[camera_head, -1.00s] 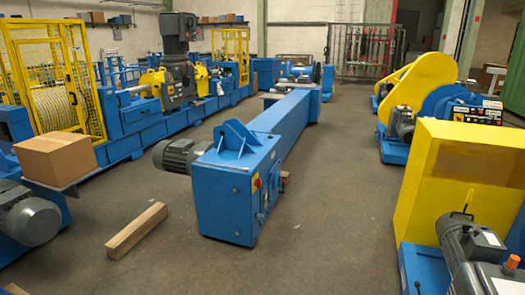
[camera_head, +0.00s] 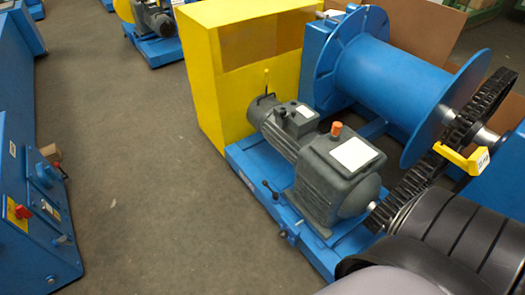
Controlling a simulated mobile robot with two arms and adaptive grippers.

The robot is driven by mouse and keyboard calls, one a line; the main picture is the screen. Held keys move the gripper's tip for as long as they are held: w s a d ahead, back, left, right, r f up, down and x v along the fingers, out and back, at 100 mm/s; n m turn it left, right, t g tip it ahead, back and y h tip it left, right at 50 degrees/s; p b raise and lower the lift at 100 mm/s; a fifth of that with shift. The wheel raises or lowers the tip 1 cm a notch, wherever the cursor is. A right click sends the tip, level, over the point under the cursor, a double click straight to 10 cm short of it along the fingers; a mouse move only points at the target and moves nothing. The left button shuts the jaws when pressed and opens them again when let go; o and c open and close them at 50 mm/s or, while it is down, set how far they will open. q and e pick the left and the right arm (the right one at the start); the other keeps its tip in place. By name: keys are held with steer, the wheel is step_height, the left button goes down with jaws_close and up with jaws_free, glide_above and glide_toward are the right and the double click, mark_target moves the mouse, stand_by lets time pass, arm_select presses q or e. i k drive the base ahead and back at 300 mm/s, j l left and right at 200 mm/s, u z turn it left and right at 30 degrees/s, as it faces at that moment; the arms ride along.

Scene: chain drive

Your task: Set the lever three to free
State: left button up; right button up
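On the drum machine at the right, a thin upright lever (camera_head: 266,80) with a small orange-yellow tip stands by the grey motor (camera_head: 292,122). A black-knobbed lever (camera_head: 270,188) sticks out at the front edge of the blue base, and a fitting with a dark end (camera_head: 285,234) is lower down. A yellow handle-like part (camera_head: 461,158) with a small, unreadable label sits by the black chain (camera_head: 465,125). I cannot tell which of these is lever three or how it is set. Neither gripper shows in the head view.
The blue drum (camera_head: 390,80) and yellow guard (camera_head: 235,65) block the upper right. A blue cabinet (camera_head: 35,215) with a red switch stands at the left. Grey floor (camera_head: 130,150) between them is clear. A large black rounded part covers the lower right.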

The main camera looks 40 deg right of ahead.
mark_target(276, 196)
steer(key=i+z, duration=0.25)
steer(key=i, duration=0.15)
steer(key=i+j+z, duration=0.45)
steer(key=i, duration=0.25)
steer(key=i+l, duration=0.05)
steer(key=l, duration=0.05)
